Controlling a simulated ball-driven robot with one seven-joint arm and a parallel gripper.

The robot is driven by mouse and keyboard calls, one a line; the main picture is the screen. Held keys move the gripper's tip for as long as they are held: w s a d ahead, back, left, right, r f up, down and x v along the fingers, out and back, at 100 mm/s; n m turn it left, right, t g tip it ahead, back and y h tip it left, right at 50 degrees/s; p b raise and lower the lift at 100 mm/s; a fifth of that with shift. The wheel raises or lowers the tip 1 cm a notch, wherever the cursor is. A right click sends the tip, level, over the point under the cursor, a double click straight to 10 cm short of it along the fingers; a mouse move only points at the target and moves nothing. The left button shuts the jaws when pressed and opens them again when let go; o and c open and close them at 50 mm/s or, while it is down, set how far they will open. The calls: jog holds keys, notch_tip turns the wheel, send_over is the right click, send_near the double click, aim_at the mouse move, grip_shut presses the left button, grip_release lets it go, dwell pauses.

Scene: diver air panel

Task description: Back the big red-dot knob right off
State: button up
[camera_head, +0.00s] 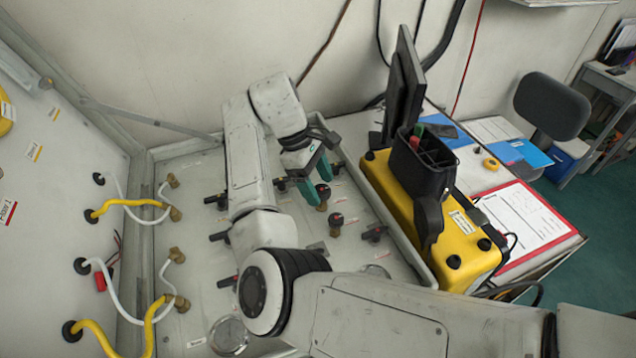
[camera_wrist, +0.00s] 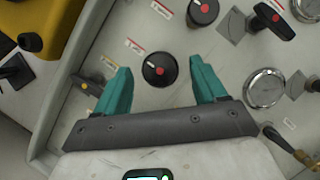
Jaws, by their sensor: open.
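A round black knob with a red dot and a white pointer mark (camera_wrist: 160,69) sits on the grey panel, centred between my fingertips in the wrist view. My gripper (camera_wrist: 161,68) is open, with one teal finger on each side and a clear gap to the knob. In the head view my gripper (camera_head: 316,181) points down at the panel, close to a red-topped knob on a brass stem (camera_head: 322,195). A second round red-dot knob (camera_wrist: 203,12) is partly cut off at the top of the wrist view. I cannot tell which round knob is bigger.
A black T-handle with a red dot (camera_wrist: 272,20) and a round gauge (camera_wrist: 265,88) are to the right in the wrist view. A yellow case (camera_head: 425,225) stands beside the panel's right edge. Several other valve handles surround my arm.

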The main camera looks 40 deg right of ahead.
jog(key=v, duration=1)
jog(key=shift+r, duration=0.1)
dwell(0.3)
